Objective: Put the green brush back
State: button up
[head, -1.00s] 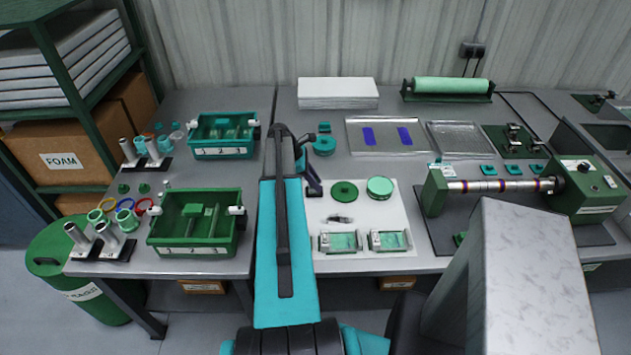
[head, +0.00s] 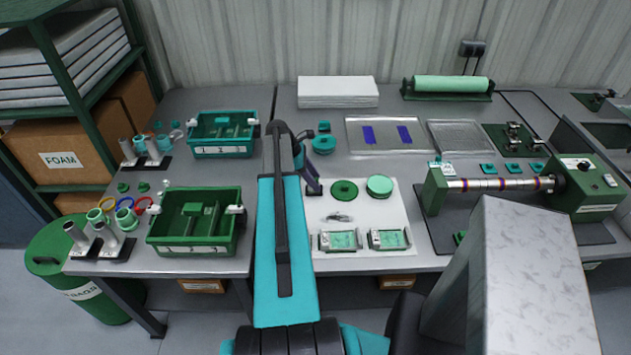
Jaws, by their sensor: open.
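I cannot make out a green brush for certain. A small grey-green item (head: 340,217) lies on the white mat (head: 322,268), too small to identify. A dark green disc (head: 344,190) and a light green disc (head: 379,186) sit behind it. My gripper (head: 315,190) is partly hidden by my own arm. It is open, just left of the dark green disc, with nothing visible in it. A green tray (head: 193,249) with a green block inside stands to the left, and a teal tray (head: 222,151) stands behind it.
Posts with coloured rings (head: 108,225) stand at the bench's left end. Two clear-topped fixtures (head: 340,240) sit at the mat's front. A roller machine (head: 500,184) and a large pale block (head: 525,270) fill the right. Metal trays (head: 388,137) lie behind the mat.

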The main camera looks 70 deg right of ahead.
jog(key=b+v, duration=0.3)
jog(key=v, duration=0.8)
jog(key=shift+r, duration=0.1)
dwell(0.7)
